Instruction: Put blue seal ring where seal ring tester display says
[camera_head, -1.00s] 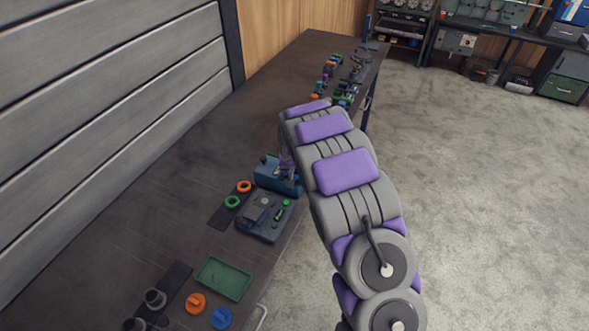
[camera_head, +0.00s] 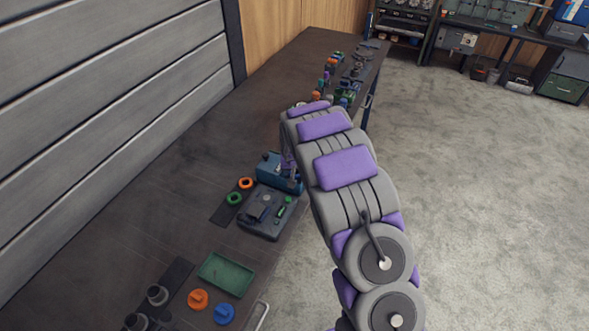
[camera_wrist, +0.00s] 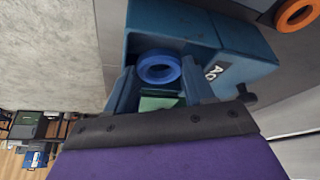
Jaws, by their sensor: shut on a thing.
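The blue seal ring (camera_wrist: 160,69) shows in the wrist view between the two fingertips of my gripper (camera_wrist: 162,84). My gripper is shut on it. The ring is in front of a blue box (camera_wrist: 244,50) with partly readable white lettering; I cannot tell whether they touch. In the head view the blue box (camera_head: 268,165) is partly hidden by my arm, and the ring is hidden. A dark grey device (camera_head: 265,222) with a small panel and green parts sits in front of the box. I cannot read any display.
An orange ring (camera_head: 246,183) and a green ring (camera_head: 234,198) lie on a dark strip left of the device. A green tray (camera_head: 227,273), an orange part (camera_head: 197,299) and a blue part (camera_head: 223,314) are nearer. Several small parts stand at the table's far end.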

